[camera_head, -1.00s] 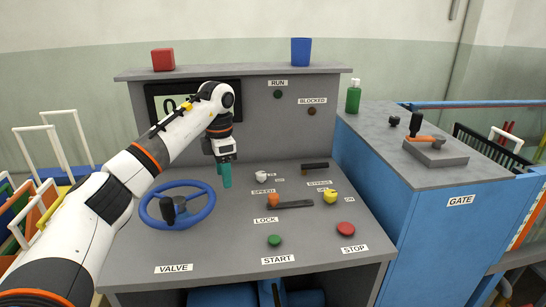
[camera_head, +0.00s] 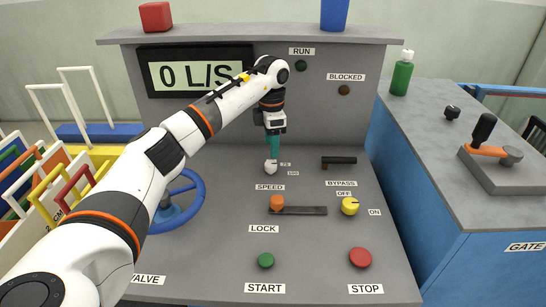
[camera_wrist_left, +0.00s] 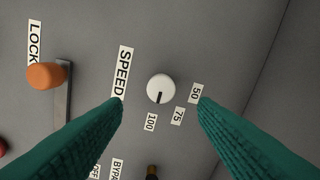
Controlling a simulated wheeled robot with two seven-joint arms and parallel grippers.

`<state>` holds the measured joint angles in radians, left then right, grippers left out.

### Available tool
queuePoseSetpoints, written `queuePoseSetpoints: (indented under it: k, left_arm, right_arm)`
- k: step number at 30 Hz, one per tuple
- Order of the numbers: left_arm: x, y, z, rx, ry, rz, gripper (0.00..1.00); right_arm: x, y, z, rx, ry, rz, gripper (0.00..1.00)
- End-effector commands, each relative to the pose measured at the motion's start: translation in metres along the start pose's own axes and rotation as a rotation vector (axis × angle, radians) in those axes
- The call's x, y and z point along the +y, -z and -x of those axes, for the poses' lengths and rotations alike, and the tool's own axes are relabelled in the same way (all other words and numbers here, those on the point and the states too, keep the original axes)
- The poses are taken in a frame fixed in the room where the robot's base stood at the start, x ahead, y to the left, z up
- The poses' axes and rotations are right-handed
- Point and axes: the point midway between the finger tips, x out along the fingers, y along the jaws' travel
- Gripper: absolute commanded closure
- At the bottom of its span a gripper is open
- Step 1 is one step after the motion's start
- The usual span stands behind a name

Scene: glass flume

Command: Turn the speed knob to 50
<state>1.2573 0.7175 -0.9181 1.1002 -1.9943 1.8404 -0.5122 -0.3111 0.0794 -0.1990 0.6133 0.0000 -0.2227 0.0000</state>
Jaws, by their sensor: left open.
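The speed knob (camera_head: 271,167) is a small white round knob on the grey console, above the SPEED label (camera_head: 270,187). In the left wrist view the knob (camera_wrist_left: 160,88) shows a dark pointer line aimed towards the 100 label (camera_wrist_left: 150,122). The 75 label (camera_wrist_left: 178,116) and the 50 label (camera_wrist_left: 195,93) lie farther round to the right. My left gripper (camera_head: 272,155) points down right at the knob in the head view. In the wrist view its teal fingers are spread wide, with the knob ahead between them and not gripped. My right gripper is not in view.
The orange lock slider (camera_head: 277,203), yellow bypass knob (camera_head: 350,206), black lever (camera_head: 338,161), green start button (camera_head: 266,261) and red stop button (camera_head: 360,258) are nearby. The blue valve wheel (camera_head: 178,212) is partly behind my arm. The display (camera_head: 196,74) reads 0 L/S.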

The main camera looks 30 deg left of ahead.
Motion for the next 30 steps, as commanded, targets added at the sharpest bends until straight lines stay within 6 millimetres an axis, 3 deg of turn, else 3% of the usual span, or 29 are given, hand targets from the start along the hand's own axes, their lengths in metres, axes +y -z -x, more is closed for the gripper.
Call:
queuePoseSetpoints:
  k: [3,9,22,30]
  left_arm:
    - [0.001,0.0,-0.024,-0.003,-0.003,0.0,0.47]
    - [0.001,0.0,-0.052,-0.002,-0.001,0.0,0.47]
    - [0.0,0.0,-0.063,0.0,0.0,-0.001,0.47]
    - [0.0,0.0,-0.063,0.0,0.0,-0.001,0.89]
  right_arm:
    - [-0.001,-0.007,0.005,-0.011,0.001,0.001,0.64]
    - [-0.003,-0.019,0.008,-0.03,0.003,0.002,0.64]
    - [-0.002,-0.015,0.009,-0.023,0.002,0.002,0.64]
    - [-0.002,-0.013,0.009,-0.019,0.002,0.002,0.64]
